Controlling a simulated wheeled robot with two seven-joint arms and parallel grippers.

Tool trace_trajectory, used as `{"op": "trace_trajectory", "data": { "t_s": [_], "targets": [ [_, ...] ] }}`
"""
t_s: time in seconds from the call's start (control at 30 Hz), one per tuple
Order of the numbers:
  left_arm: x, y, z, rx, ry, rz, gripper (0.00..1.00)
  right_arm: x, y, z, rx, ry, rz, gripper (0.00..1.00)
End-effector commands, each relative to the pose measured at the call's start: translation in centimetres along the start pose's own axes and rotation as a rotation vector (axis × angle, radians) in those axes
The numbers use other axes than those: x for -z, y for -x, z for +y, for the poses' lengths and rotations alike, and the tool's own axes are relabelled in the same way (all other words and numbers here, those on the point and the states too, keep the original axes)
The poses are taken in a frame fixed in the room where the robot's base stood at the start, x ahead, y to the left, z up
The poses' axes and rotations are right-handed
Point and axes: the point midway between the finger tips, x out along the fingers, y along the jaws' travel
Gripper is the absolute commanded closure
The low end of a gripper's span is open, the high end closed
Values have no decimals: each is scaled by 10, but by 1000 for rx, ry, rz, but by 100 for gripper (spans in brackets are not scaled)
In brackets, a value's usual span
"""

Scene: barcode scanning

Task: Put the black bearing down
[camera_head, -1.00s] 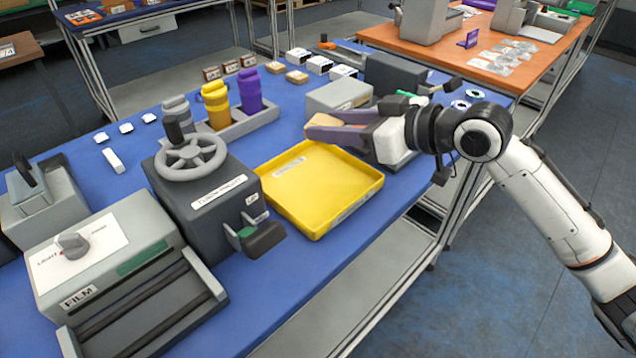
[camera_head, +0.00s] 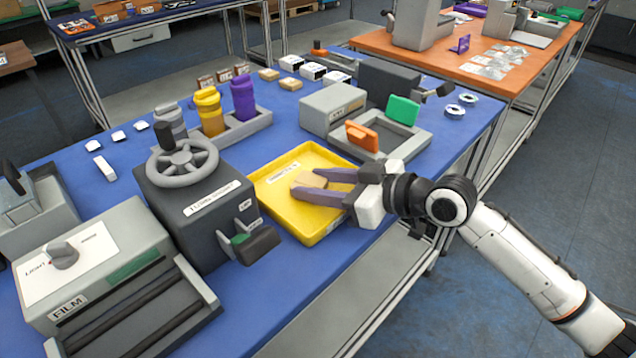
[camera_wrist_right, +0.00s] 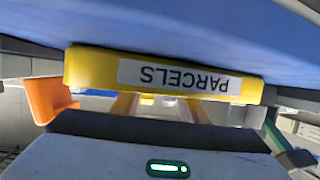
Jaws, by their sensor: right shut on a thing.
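My right gripper (camera_head: 308,184) reaches in from the right over the yellow tray (camera_head: 318,231) in the head view. Its two purple-grey fingers are shut on a small tan box (camera_head: 309,179), which is low over the tray; I cannot tell whether it touches the tray floor. In the right wrist view the tray's wall (camera_wrist_right: 90,68) shows with an upside-down PARCELS label, and the box cannot be made out. I see no black bearing. My left gripper is not in view.
A dark grey machine with a handwheel (camera_head: 184,160) stands close left of the tray. A grey device with an orange block (camera_head: 362,136) and a green block (camera_head: 402,109) stands behind it. Colored bottles (camera_head: 243,98) stand at the back. Two rings (camera_head: 455,110) lie at the right.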

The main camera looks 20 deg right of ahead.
Motion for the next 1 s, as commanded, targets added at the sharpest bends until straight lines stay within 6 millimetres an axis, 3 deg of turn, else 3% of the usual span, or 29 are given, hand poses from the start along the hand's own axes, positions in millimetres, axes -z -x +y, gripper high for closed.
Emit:
{"op": "trace_trajectory", "data": {
  "t_s": [0.23,0.27,0.37,0.73,0.87,1.0],
  "targets": [
    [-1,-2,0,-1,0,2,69,-2,-1,0,-1,1,2,90],
    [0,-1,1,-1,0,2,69,-2,-1,0,0,1,1,57],
    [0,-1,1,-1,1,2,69,-2,-1,0,0,0,0,42],
    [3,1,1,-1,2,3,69,2,2,1,-1,1,1,42],
    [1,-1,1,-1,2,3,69,-1,19,2,-4,3,-3,42],
    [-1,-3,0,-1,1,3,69,-2,50,2,-4,5,-4,42]
  ]
}}
